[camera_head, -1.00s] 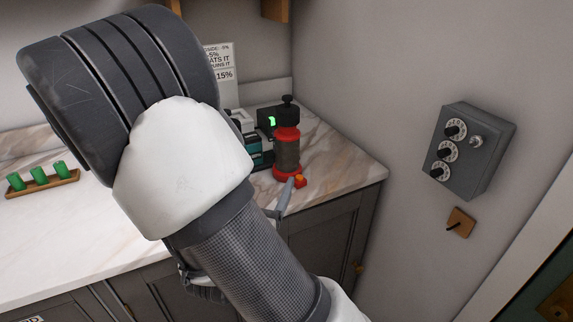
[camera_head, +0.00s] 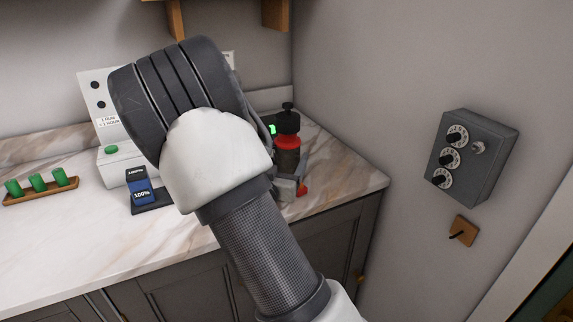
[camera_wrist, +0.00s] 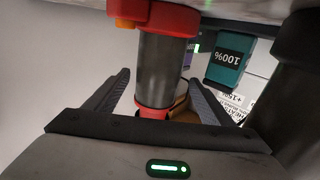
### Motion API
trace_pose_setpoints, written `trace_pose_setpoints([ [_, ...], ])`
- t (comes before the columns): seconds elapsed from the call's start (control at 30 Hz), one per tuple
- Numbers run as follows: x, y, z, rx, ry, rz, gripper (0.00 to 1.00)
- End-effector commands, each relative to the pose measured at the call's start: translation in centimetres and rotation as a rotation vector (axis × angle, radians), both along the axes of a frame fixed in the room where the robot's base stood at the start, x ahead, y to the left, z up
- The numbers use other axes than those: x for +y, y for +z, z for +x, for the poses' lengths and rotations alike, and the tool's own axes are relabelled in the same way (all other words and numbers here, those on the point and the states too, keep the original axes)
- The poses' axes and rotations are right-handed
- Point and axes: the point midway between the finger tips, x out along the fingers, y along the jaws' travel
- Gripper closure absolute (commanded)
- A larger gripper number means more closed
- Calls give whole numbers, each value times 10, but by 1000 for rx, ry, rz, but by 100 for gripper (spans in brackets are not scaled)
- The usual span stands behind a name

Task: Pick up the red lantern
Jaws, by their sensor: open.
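The red lantern (camera_head: 288,160) stands near the right end of the marble counter, with a red top and a dark grey body. My arm and gripper partly hide its lower part in the head view. In the wrist view the lantern (camera_wrist: 162,70) appears upside down, its red base with an orange part at the top of the picture. My gripper (camera_wrist: 160,82) is open, with one finger to each side of the lantern's body. A gap shows on the left side; contact on the right is unclear. In the head view, a grey finger (camera_head: 287,188) shows in front of the lantern.
A black object with a knob (camera_head: 288,118) stands just behind the lantern. A teal device reading 100% (camera_wrist: 229,60) is close beside it. A blue device (camera_head: 140,188), a white box (camera_head: 115,168) and a wooden rack (camera_head: 42,192) are further left. The wall carries a dial box (camera_head: 470,150).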

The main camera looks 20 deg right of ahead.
Motion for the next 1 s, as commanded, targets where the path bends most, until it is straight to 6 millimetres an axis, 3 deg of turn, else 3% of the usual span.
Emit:
trace_pose_setpoints([
  [0.27, -3, 0, 4, 0, 0, 0, 24],
  [0.63, -3, 0, 4, -1, 1, 1, 85],
  [1.0, -3, 7, 4, -6, 0, -1, 87],
])
